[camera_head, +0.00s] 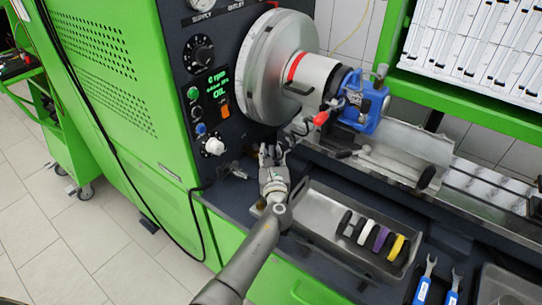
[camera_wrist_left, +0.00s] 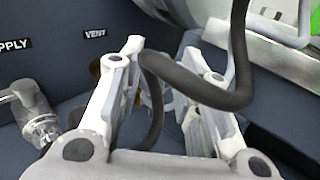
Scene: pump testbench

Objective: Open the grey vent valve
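My left gripper (camera_head: 272,153) is in front of the dark panel, below the large grey disc. In the left wrist view its two fingers (camera_wrist_left: 165,75) stand apart, open, with a dark curved hose (camera_wrist_left: 205,92) crossing between and in front of them. The VENT label (camera_wrist_left: 95,33) is on the panel just above the left finger. My right gripper is not in view.
A grey valve fitting (camera_wrist_left: 35,115) sits below the SUPPLY label (camera_wrist_left: 12,45). A grey tray (camera_head: 345,240) with several coloured rings lies to the right of my left gripper. Blue-handled wrenches (camera_head: 425,285) lie at the front right. A black cable (camera_head: 190,190) hangs by the panel.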

